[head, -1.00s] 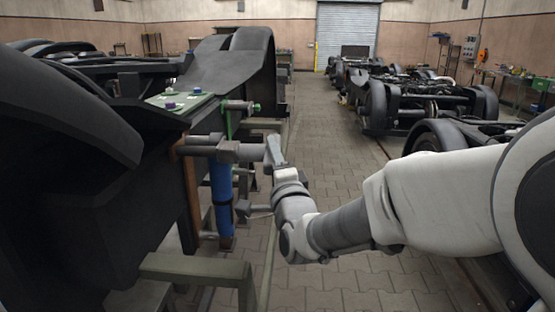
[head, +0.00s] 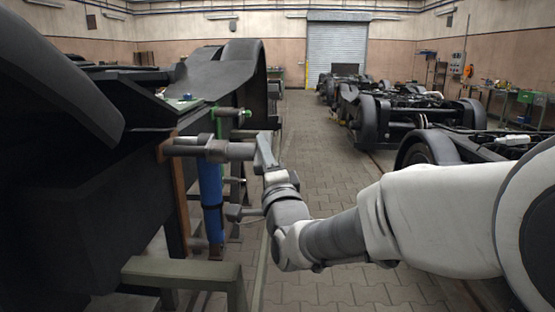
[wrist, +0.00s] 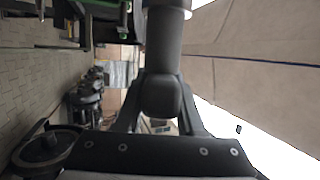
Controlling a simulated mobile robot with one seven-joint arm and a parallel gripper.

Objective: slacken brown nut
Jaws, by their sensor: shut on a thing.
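My gripper (head: 266,152) is beside the dark bogie frame at the left, shut on the near end of a grey cylindrical tool (head: 228,151). In the wrist view the two fingers clasp the tool's dark rounded end (wrist: 163,95). The tool lies roughly level and its far end reaches the rust-brown upright part (head: 181,190) on the bogie. I cannot make out a separate brown nut; the tool's far end may cover it.
A grey stud with a green part (head: 234,112) is above, another stud (head: 235,213) below. A pale green rail (head: 185,273) is at the front. The paved aisle (head: 320,150) is clear; more bogies (head: 405,110) stand right.

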